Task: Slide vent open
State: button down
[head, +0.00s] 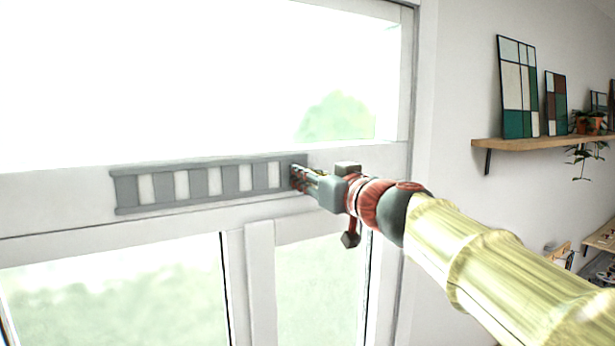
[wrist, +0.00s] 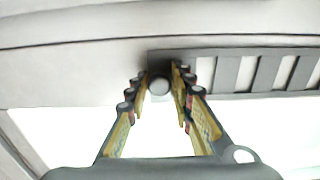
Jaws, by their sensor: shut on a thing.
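The vent (head: 198,182) is a long grey strip on the white crossbar of the window frame, with upright grey slats and pale gaps between them. In the wrist view the vent (wrist: 228,75) runs off to the right. A round grey knob (wrist: 158,86) sits at the vent's end, the right end in the head view. My gripper (head: 298,178) is at that end, and its fingertips hide the knob in the head view. In the wrist view my gripper (wrist: 159,75) has a finger on each side of the knob and is shut on it.
Window panes (head: 115,290) lie above and below the crossbar. A wooden shelf (head: 545,143) with coloured glass panels (head: 518,88) and a potted plant (head: 588,122) is on the right wall, clear of my arm. The space in front of the vent, left of my gripper, is free.

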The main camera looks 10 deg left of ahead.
jog(key=w+d+b, duration=0.1)
jog(key=d+b, duration=0.1)
jog(key=shift+w+d+r, duration=0.1)
jog(key=shift+w+d, duration=0.2)
jog(key=shift+w, duration=0.1)
jog(key=c, duration=2)
grip_release()
jog(key=o, duration=0.3)
jog(key=shift+w+d, duration=0.15)
jog(key=shift+d, duration=0.05)
jog(key=shift+o, duration=0.2)
